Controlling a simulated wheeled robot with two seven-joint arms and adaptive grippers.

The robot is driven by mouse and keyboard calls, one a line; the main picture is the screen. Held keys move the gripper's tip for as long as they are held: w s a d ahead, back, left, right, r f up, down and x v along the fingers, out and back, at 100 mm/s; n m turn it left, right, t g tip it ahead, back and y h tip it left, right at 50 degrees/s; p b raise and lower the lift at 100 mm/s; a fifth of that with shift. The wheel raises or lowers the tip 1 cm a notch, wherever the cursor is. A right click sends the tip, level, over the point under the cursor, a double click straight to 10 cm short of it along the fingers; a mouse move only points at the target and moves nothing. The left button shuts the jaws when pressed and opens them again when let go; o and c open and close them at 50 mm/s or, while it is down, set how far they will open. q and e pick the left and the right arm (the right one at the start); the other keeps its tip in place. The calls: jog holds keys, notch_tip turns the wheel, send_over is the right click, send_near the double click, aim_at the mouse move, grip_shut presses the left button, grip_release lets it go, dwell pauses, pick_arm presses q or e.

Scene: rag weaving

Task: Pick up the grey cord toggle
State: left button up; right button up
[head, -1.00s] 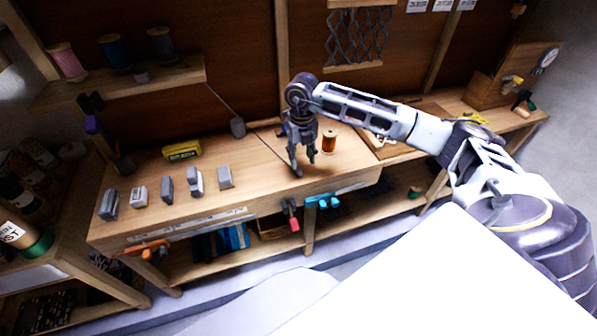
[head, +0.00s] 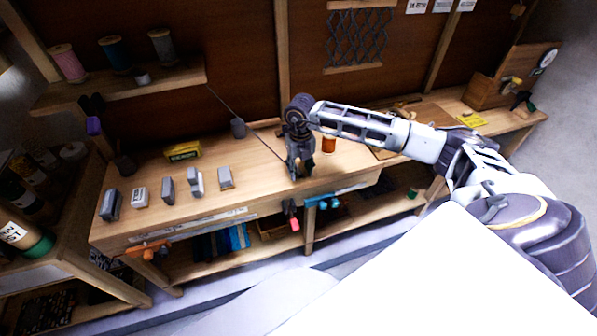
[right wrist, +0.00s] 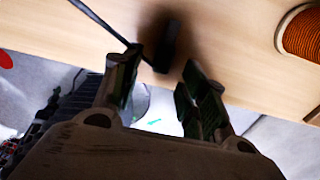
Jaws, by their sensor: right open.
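The grey cord toggle (right wrist: 168,42) looks like a small dark bar over the wooden bench top, near its front edge. In the right wrist view it lies just beyond and between my fingertips, with the thin cord meeting it from the upper left. My right gripper (head: 300,172) is low over the bench's front edge, open and pointing down. Its spread fingers also show in the right wrist view (right wrist: 160,85); the left finger is close to the cord's end. I cannot tell whether anything touches. In the head view the gripper mostly hides the toggle. My left gripper is not in view.
A grey cylinder (head: 238,128) is beside the cord's run. An orange thread spool (head: 328,143) stands just right of my gripper. Red (head: 293,222) and blue (head: 322,202) items are below the front edge.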

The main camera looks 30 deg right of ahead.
aim_at(300, 173)
jog(key=shift+f, duration=0.95)
jog(key=c, duration=0.8)
jog(key=shift+c, duration=0.6)
jog(key=shift+r, duration=0.7)
notch_tip(300, 173, up, 8)
jog(key=shift+f+b, duration=0.2)
jog(key=shift+b, duration=0.1)
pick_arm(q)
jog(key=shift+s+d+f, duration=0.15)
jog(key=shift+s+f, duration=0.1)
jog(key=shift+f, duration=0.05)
pick_arm(e)
jog(key=shift+r, duration=0.5)
